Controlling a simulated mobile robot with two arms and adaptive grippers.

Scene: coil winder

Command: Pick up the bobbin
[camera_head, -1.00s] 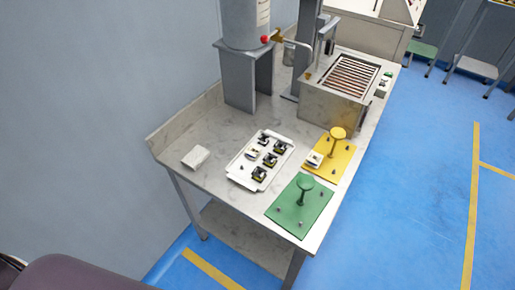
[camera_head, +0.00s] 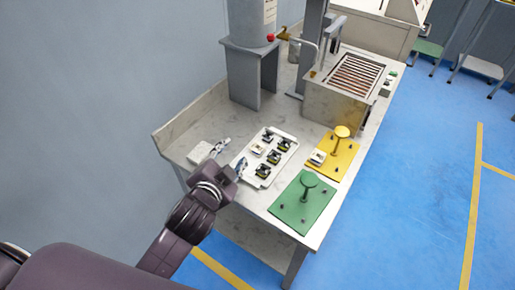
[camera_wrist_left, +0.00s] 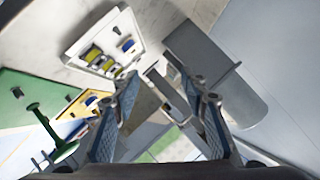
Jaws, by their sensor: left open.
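Several small bobbins (camera_head: 273,158), dark with yellow-green windings, sit in a white tray (camera_head: 262,183) on the marble-topped table. A paler, whitish piece (camera_head: 258,149) is also in the tray. Another small whitish piece (camera_head: 317,157) lies on the yellow plate. The wrist view also shows the tray (camera_wrist_left: 82,45) with yellow-green bobbins (camera_wrist_left: 92,54). My left gripper (camera_head: 231,155) is open and empty, just left of the tray and apart from the bobbins. In the wrist view its two fingers (camera_wrist_left: 160,85) stand wide apart. My right gripper is not in view.
A yellow plate (camera_head: 343,166) and a green plate (camera_head: 291,212), each with a post, lie right of the tray. A white block (camera_head: 199,152) is by the left gripper. A grey stand (camera_head: 243,78) and a metal box with a grille (camera_head: 335,103) stand behind.

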